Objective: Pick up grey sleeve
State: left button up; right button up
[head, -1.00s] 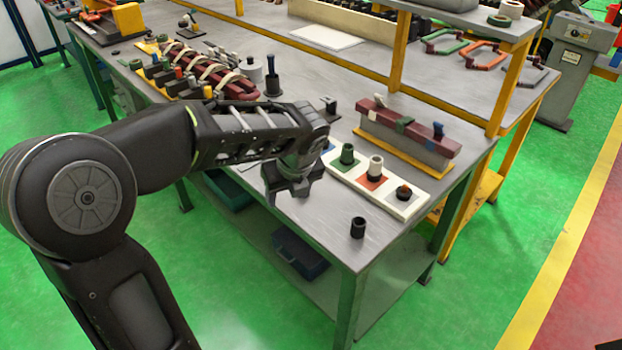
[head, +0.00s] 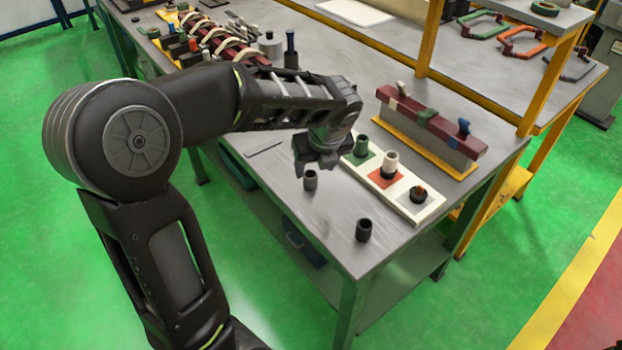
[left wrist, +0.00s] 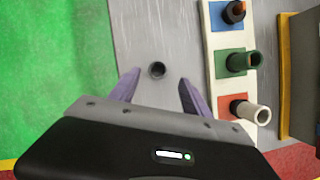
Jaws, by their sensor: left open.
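A dark grey sleeve (head: 310,180) stands upright on the near left part of the metal table, just below my left gripper (head: 322,162) in the head view. A second, darker sleeve (head: 363,230) stands closer to the front corner. In the left wrist view, one dark hollow sleeve (left wrist: 157,70) stands ahead of and roughly centred between the spread fingers of my left gripper (left wrist: 157,86). The gripper is open and empty, apart from the sleeve. The second sleeve is not visible in the wrist view. My right gripper is not in view.
A white tray (head: 436,207) with coloured squares holds a green sleeve (head: 361,146), a white sleeve (head: 390,163) and a black piece with an orange top (head: 418,194). A maroon bar on a block (head: 428,122) stands behind it. The table (head: 330,222) is bare around the dark sleeves.

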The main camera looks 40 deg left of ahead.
aim_at(310, 180)
pick_arm(q)
jog(key=shift+a+f, duration=0.15)
jog(key=shift+f, duration=0.3)
jog(key=x, duration=0.5)
jog(key=shift+a+f, duration=0.1)
jog(key=shift+f, duration=0.05)
jog(key=shift+s, duration=0.1)
jog(key=shift+c, duration=0.5)
grip_shut()
